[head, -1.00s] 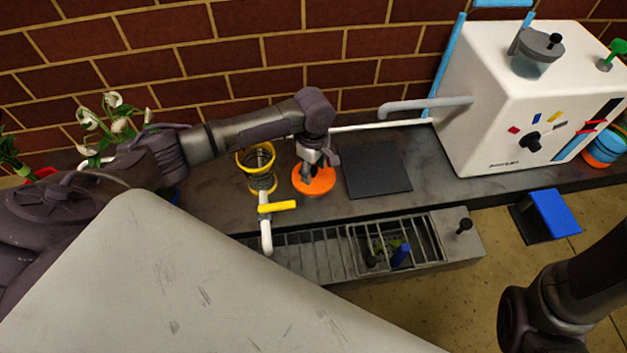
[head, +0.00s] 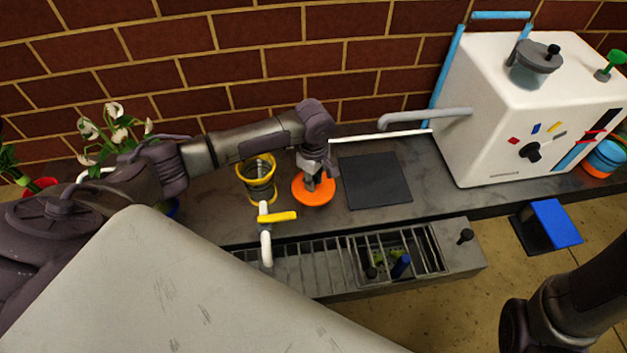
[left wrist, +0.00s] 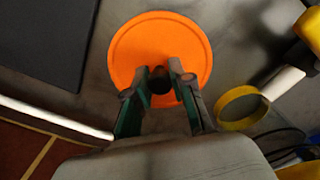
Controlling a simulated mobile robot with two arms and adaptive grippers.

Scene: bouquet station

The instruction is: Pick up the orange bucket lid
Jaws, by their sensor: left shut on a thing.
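The orange bucket lid (head: 314,189) is a flat round disc at the counter, right of the yellow-rimmed bucket (head: 257,172) in the head view. It also shows in the left wrist view (left wrist: 133,40), with a dark knob (left wrist: 160,84) at its middle. My left gripper (head: 316,182) is over the lid, pointing down. In the left wrist view its two green-sided fingers (left wrist: 160,82) stand on either side of the knob and are shut on it. I cannot tell whether the lid is clear of the counter. My right gripper is out of view.
A black square mat (head: 376,181) lies right of the lid. A yellow-handled tap (head: 276,217) stands in front of the bucket, above a slatted drain (head: 345,258). A white machine (head: 500,120) stands at the right and a flower plant (head: 112,130) at the left.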

